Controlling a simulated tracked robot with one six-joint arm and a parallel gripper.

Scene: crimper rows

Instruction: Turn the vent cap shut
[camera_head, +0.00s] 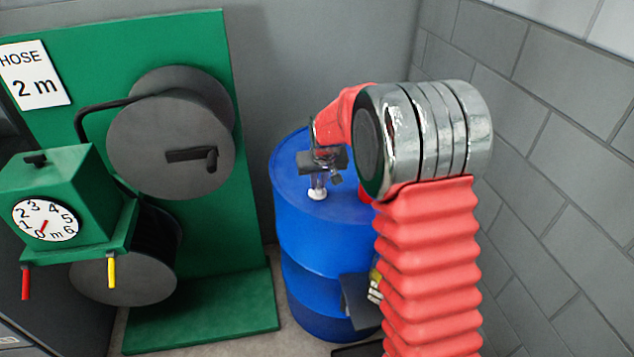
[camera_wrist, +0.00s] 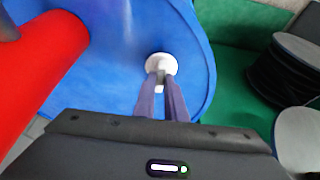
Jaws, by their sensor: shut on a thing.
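The vent cap (camera_head: 317,195) is a small white round cap on top of the blue drum (camera_head: 300,235). In the wrist view the cap (camera_wrist: 161,62) shows as a white disc with a narrow upright grip, near the edge of the drum top (camera_wrist: 110,45). My gripper (camera_head: 318,186) points down over the cap. In the wrist view its two fingers (camera_wrist: 160,82) are shut on the cap's upright grip. The fingers hide part of the cap, and I cannot tell its turn angle.
A red cylinder (camera_wrist: 45,50) stands on the drum top beside the cap. A green stand with a hose reel (camera_head: 170,145) and a green dial box (camera_head: 65,205) are to the left. A grey block wall (camera_head: 560,150) is close on the right.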

